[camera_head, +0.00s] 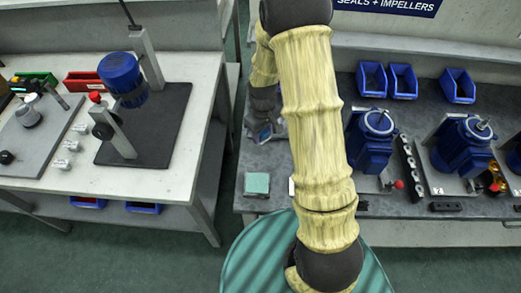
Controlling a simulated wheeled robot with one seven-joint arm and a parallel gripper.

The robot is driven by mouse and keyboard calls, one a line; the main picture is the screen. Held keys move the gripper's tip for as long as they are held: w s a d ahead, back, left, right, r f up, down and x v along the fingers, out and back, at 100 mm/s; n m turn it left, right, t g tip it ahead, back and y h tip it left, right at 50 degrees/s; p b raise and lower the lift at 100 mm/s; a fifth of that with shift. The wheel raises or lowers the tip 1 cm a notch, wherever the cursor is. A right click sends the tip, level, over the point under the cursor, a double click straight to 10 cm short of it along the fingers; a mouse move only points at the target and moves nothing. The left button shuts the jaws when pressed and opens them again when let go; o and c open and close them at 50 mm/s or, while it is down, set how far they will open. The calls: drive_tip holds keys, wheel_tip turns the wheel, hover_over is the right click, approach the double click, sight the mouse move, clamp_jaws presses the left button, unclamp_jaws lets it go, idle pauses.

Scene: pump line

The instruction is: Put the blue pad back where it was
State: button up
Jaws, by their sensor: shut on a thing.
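The blue pad (264,131) is a small dark-blue piece at the tip of my gripper (263,122), over the left end of the right-hand bench. My gripper points down and is shut on the pad. Part of the pad is hidden by the fingers, and I cannot tell whether it touches the bench top. A teal-green square pad (257,184) lies on the bench near its front left corner, nearer to me than the gripper.
Blue pumps (372,139) and a black strip of parts (411,168) stand right of my arm. Blue bins (372,79) line the back. A second bench (130,185) with a blue motor (121,74) stands left across a gap. My arm hides the bench's middle.

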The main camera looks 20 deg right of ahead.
hover_over(262, 155)
drive_tip(key=f, duration=0.5)
drive_tip(key=shift+d+f, duration=0.25)
drive_tip(key=shift+f, duration=0.1)
drive_tip(key=shift+a, duration=0.15)
drive_tip(key=shift+a, duration=0.1)
drive_tip(key=shift+s+f, duration=0.1)
drive_tip(key=shift+f, duration=2)
drive_tip(key=shift+f, duration=0.15)
drive_tip(key=o, duration=1)
drive_tip(key=shift+o, duration=0.2)
